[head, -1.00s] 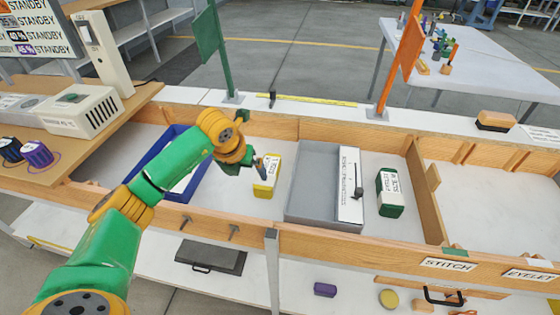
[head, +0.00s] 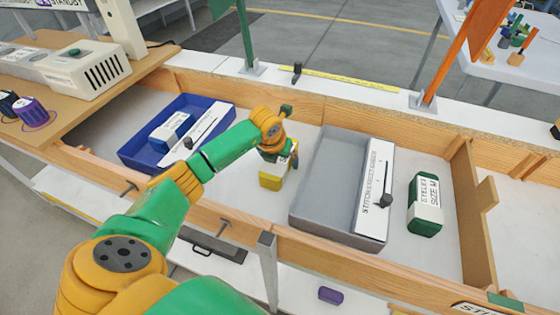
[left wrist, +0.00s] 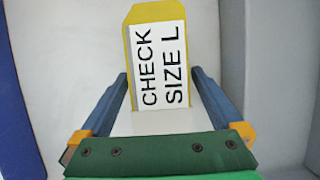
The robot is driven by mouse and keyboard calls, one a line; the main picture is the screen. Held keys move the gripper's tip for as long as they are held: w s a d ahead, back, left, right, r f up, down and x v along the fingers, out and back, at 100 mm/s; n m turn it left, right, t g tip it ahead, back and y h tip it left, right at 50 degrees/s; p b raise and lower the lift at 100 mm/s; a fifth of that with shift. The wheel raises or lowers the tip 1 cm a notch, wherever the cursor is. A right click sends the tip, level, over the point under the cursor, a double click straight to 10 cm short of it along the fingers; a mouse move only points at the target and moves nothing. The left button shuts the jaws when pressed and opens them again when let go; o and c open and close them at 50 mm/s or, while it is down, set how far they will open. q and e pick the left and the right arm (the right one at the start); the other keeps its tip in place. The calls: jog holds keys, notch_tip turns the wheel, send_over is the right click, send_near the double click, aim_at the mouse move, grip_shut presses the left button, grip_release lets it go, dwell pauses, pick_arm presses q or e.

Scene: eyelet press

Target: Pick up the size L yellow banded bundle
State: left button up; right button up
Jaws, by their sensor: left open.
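The yellow bundle (head: 271,180) lies on the white bench floor between the blue tray and the grey tray. In the left wrist view the yellow bundle (left wrist: 133,40) shows a white label reading CHECK SIZE L. My left gripper (head: 280,160) is over the bundle and hides part of it in the head view. In the left wrist view its two blue fingers (left wrist: 160,76) are apart, with the near end of the bundle between their tips. I cannot tell whether either finger touches it. My right gripper is not in view.
A blue tray (head: 128,154) holding a blue-and-white bundle (head: 168,133) is at left. A grey tray (head: 325,180) with a white label strip is close at right. A green bundle (head: 426,205) lies beyond it. Wooden rails (head: 330,255) edge the bench.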

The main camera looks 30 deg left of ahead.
pick_arm(q)
jog(key=shift+s+r, duration=0.1)
jog(key=c, duration=1.6)
